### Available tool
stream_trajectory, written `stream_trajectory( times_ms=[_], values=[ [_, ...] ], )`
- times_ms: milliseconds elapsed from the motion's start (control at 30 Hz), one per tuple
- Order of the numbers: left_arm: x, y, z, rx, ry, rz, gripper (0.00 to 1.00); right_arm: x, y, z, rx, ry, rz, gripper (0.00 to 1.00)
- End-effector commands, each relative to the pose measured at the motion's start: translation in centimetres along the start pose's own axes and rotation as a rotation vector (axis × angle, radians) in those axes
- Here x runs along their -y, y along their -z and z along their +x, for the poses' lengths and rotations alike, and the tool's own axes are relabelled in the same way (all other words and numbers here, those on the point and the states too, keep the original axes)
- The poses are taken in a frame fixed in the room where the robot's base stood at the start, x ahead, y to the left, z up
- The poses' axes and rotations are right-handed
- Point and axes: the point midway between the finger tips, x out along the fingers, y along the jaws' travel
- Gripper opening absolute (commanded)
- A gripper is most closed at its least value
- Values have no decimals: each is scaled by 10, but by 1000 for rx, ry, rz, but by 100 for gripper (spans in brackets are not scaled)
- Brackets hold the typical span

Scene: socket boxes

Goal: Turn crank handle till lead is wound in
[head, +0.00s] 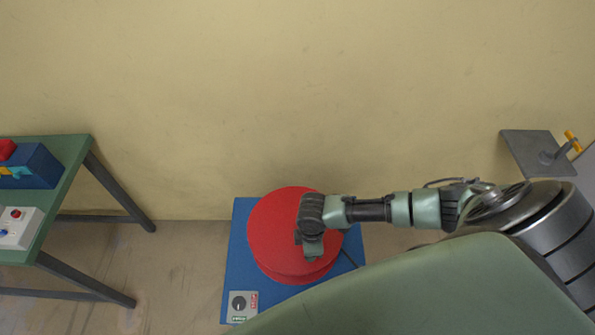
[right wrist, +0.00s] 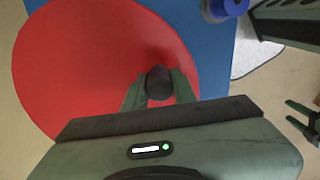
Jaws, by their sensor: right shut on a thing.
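A red round reel (head: 272,235) lies flat on a blue base plate (head: 240,215) on the floor by the wall. My right gripper (head: 311,250) is over the right part of the reel. In the right wrist view its two green fingers (right wrist: 160,88) are shut around a dark upright knob, the crank handle (right wrist: 159,80), on the red disc (right wrist: 100,60). In the head view the arm hides the handle. A short dark line, perhaps the lead (head: 349,258), shows at the reel's right edge. At the right wrist view's edge, what looks like my left gripper (right wrist: 296,115) has its fingers apart.
A panel with a black dial (head: 239,303) is at the base's front left corner. A green table (head: 70,155) with a blue box (head: 38,168) and white box (head: 18,232) stands left. A blue round part (right wrist: 226,7) shows in the right wrist view. A grey plate (head: 530,150) is at right.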

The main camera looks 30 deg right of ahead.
Motion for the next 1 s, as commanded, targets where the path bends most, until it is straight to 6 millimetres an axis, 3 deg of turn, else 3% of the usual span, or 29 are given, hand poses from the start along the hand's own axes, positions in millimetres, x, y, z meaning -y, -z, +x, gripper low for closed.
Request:
stream_trajectory(
  times_ms=[100,333,700,1000],
  values=[
    [0,0,0,0,0,0,60,3,20,-3,-10,-7,1,4],
    [0,0,0,0,0,0,60,6,32,-2,-7,-9,2,4],
    [0,-1,10,1,0,0,60,-14,83,-2,-8,-14,4,4],
    [0,-1,16,-1,0,0,60,-25,97,-2,-2,-15,5,4]
  ],
)
